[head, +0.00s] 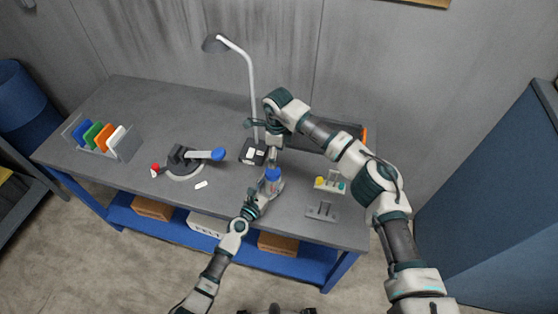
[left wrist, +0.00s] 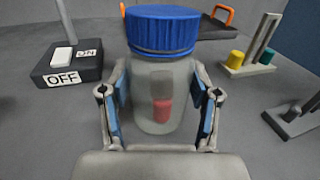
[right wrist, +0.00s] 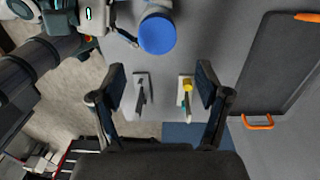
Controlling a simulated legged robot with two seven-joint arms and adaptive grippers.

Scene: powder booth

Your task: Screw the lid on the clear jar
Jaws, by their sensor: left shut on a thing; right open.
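The clear jar (left wrist: 160,95) stands upright on the grey bench, with a red piece visible inside it. The blue lid (left wrist: 162,30) sits level on top of the jar; I cannot tell how tightly. The lid also shows in the head view (head: 272,174) and the right wrist view (right wrist: 158,34). My left gripper (left wrist: 160,100) is shut on the jar's body, one finger on each side, below the lid.
A black switch box (left wrist: 68,64) marked ON and OFF stands left of the jar, by a lamp (head: 250,85). A dark tray with orange handles (right wrist: 257,121) lies at right. Small stands (head: 330,183) are right of the jar. A blue-handled device (head: 185,160) and a panel rack (head: 122,148) are left.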

